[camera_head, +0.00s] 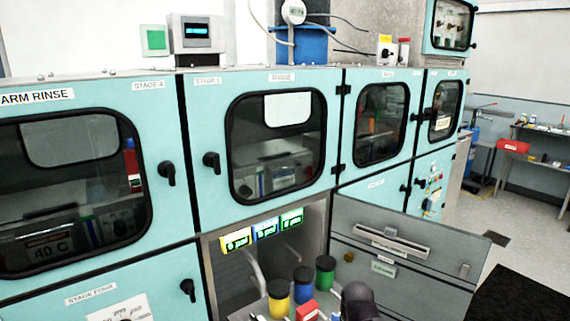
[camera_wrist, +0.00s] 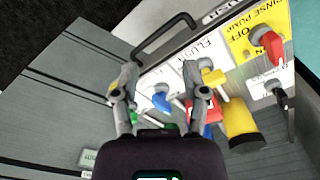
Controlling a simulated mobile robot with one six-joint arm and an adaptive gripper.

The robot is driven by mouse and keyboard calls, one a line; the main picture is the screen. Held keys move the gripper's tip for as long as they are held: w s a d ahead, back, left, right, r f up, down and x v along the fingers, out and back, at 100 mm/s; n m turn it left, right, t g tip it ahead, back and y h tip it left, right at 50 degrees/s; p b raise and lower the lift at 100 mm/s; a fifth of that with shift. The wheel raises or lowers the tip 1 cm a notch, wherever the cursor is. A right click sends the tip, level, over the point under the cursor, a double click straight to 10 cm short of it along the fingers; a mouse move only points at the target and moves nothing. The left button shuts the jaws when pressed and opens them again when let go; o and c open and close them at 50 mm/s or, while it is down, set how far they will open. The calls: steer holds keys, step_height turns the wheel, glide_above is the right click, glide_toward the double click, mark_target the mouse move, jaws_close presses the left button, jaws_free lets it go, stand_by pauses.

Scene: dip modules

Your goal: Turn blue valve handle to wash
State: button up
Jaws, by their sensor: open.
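The blue valve handle (camera_wrist: 161,98) shows in the wrist view on a white panel, between the two fingers of my gripper (camera_wrist: 160,75) as seen from the wrist. My gripper is open with its fingers spread on either side. I cannot tell whether either finger touches the handle. The label beside the blue handle is partly hidden, and no "wash" mark is readable. In the head view my dark gripper body (camera_head: 358,301) is at the bottom, and the blue handle cannot be made out there.
In the wrist view, a yellow valve handle (camera_wrist: 213,76) by a FLUSH label, a red knob (camera_wrist: 270,42) and a black knob (camera_wrist: 279,92) lie right of the blue handle. A black bar handle (camera_wrist: 165,35) stands above. In the head view, an open grey door (camera_head: 455,262) stands right of the lidded containers (camera_head: 303,287).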

step_height(320, 180, up, 7)
steer(key=p, duration=0.5)
steer(key=shift+p, duration=0.3)
